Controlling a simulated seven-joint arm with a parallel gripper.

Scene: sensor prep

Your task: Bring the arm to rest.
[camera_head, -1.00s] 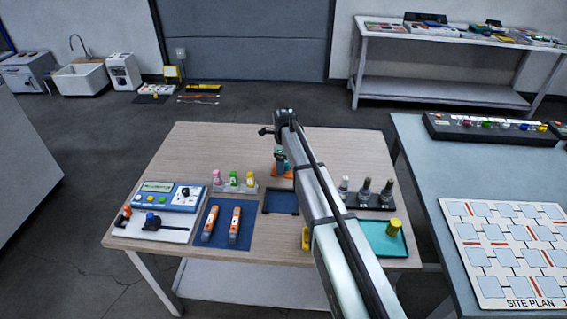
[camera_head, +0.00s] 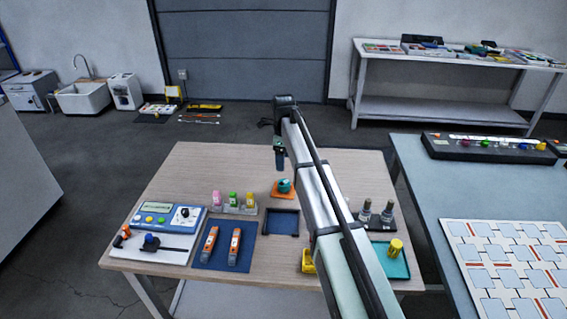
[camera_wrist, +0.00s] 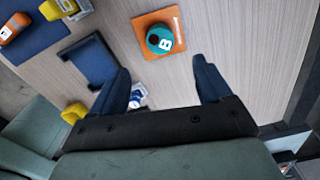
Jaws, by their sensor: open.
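My gripper (camera_head: 281,166) is open and empty above the wooden table (camera_head: 190,160). Its two dark blue fingers stand wide apart in the wrist view (camera_wrist: 160,75). A small teal object with a white label (camera_head: 284,186) sits on an orange pad (camera_head: 281,196), below the gripper and apart from it. In the wrist view the teal object (camera_wrist: 160,38) shows on its orange pad (camera_wrist: 144,24), beyond the fingertips. My arm reaches out across the right half of the table and hides part of it.
A dark blue tray (camera_head: 281,223) and a blue mat with orange tools (camera_head: 224,262) lie nearer. Pink, green and yellow bottles (camera_head: 233,200) stand left; grey-topped bottles (camera_head: 376,212) and a teal tray (camera_head: 402,269) lie right of my arm. A side table (camera_head: 415,160) stands at right.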

